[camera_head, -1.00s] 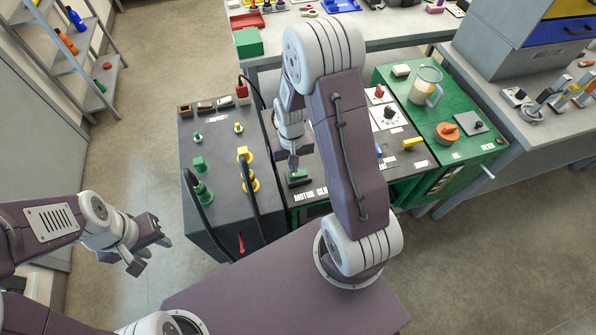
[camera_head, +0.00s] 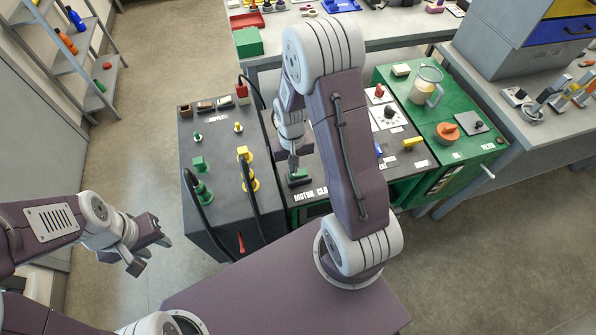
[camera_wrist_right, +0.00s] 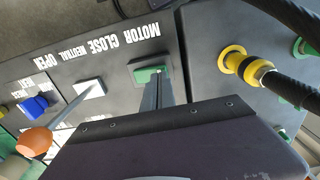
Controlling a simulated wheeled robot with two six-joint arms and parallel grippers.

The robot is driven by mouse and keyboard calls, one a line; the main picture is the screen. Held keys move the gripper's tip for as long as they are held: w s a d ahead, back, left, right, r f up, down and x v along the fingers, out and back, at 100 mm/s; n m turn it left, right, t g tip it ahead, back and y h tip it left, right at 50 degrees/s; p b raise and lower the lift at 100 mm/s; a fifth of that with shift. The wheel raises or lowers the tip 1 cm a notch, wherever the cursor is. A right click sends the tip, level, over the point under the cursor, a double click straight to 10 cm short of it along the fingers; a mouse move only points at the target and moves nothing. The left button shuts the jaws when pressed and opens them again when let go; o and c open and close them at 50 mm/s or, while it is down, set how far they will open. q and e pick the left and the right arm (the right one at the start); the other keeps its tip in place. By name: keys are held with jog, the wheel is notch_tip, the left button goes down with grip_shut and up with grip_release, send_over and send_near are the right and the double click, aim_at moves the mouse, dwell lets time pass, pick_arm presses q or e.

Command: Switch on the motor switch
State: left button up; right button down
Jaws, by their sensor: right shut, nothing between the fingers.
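The motor switch is a green rocker (camera_wrist_right: 150,74) in a dark frame, beside the printed word MOTOR in the right wrist view. In the head view the green switch (camera_head: 300,176) shows on the black panel, partly hidden by my right gripper (camera_head: 292,170). My right gripper (camera_wrist_right: 158,88) is shut and empty, pointing down with its tips at the switch. The tips overlap the green rocker in the picture; I cannot tell whether they press it. My left gripper (camera_head: 152,254) is open and empty, above the floor at the left.
A lever with an orange knob (camera_wrist_right: 34,141) and a blue part (camera_wrist_right: 36,104) stand beside the switch. The dark unit (camera_head: 205,130) at left has yellow and green connectors with black hoses. My right arm hides part of the panel.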

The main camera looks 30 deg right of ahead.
jog(key=shift+f+b, duration=0.6)
jog(key=shift+f, duration=0.35)
jog(key=shift+r, duration=0.15)
notch_tip(320, 180, up, 7)
jog(key=p, duration=0.7)
dwell(0.4)
